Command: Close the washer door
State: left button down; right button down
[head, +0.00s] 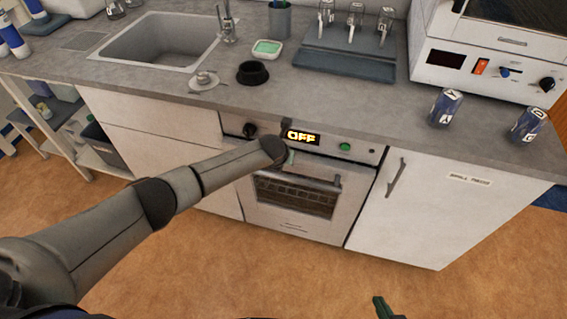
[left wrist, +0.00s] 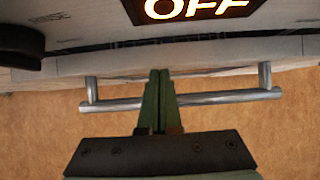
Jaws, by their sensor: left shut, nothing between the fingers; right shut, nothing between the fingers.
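The washer is a white front-loading appliance under the counter, with an "OFF" display (head: 302,137) on its panel. Its door (head: 290,225) has a dark window and looks upright and flush or nearly flush with the front; I cannot tell if it is latched. The door's metal handle (head: 318,183) runs along the top; in the left wrist view the handle (left wrist: 225,97) lies crosswise. My left gripper (left wrist: 160,72) is shut and empty, its green fingers crossing in front of the handle; contact is unclear. My right gripper (head: 382,306) is shut and empty, low over the floor.
A white cabinet (head: 430,215) stands right of the washer. The floor (head: 210,275) in front is clear.

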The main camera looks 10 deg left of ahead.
pick_arm(q)
jog(key=shift+w+r, duration=0.15)
jog(key=shift+w, duration=0.45)
pick_arm(e)
jog(key=shift+w, duration=0.4)
pick_arm(q)
jog(key=shift+s, duration=0.15)
